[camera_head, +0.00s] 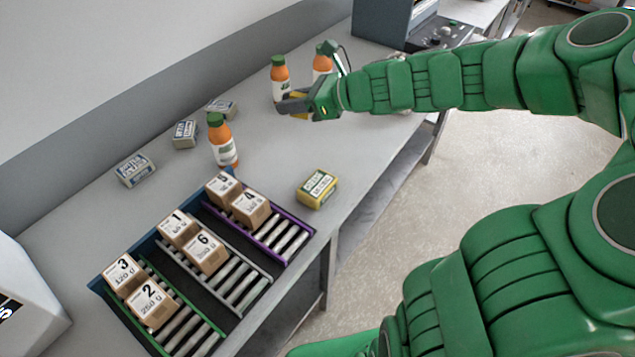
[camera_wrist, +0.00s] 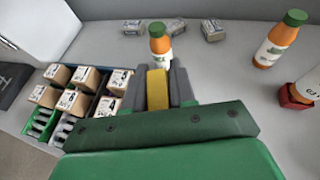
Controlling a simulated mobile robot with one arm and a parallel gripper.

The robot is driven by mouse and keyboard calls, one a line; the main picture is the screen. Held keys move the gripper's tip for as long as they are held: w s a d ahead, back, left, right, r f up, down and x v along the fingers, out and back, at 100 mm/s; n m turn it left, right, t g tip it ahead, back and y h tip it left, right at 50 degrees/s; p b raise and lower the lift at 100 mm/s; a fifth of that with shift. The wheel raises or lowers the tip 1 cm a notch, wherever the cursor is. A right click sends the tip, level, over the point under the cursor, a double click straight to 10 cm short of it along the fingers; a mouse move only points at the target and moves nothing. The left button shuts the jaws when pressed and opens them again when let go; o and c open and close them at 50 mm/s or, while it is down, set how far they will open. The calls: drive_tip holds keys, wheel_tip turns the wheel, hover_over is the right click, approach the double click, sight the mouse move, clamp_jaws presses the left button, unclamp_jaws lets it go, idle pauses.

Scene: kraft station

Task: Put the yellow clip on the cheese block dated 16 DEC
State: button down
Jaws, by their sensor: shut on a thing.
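My gripper (camera_head: 296,104) is above the bench near the orange bottles. In the wrist view its jaws (camera_wrist: 157,85) are shut on the yellow clip (camera_wrist: 156,90). Three small blue-and-white wrapped blocks lie along the back of the bench: a left one (camera_head: 134,169), a middle one (camera_head: 185,134) and a far one (camera_head: 221,107). They also show at the top of the wrist view (camera_wrist: 176,26), apart from the gripper. I cannot read a date on any block, so I cannot tell which is dated 16 DEC.
An orange bottle (camera_head: 223,142) stands amid the blocks. Two more, one nearer (camera_head: 280,80) and one farther (camera_head: 322,62), stand by my gripper. Numbered cardboard boxes (camera_head: 206,252) sit on roller lanes (camera_head: 235,287) at front left. A grey machine (camera_head: 395,22) stands at the back.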

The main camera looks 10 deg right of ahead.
drive_tip(key=s+d+n+g+y, duration=0.1)
drive_tip(key=s+d+n+g, duration=0.15)
drive_tip(key=s, duration=0.75)
drive_tip(key=s+d+n+g, duration=0.2)
drive_tip(key=s+n+g, duration=0.15)
drive_tip(key=s, duration=0.65)
hover_over(310, 184)
drive_tip(key=s, duration=0.1)
drive_tip(key=shift+m, duration=0.3)
wheel_tip(310, 184, down, 13)
drive_tip(key=shift+s+d+r, duration=0.1)
drive_tip(key=shift+s, duration=0.05)
drive_tip(key=shift+w+f+y, duration=0.3)
drive_tip(key=shift+w+f, duration=0.35)
drive_tip(key=shift+f, duration=1.55)
drive_tip(key=c, duration=0.9)
unclamp_jaws()
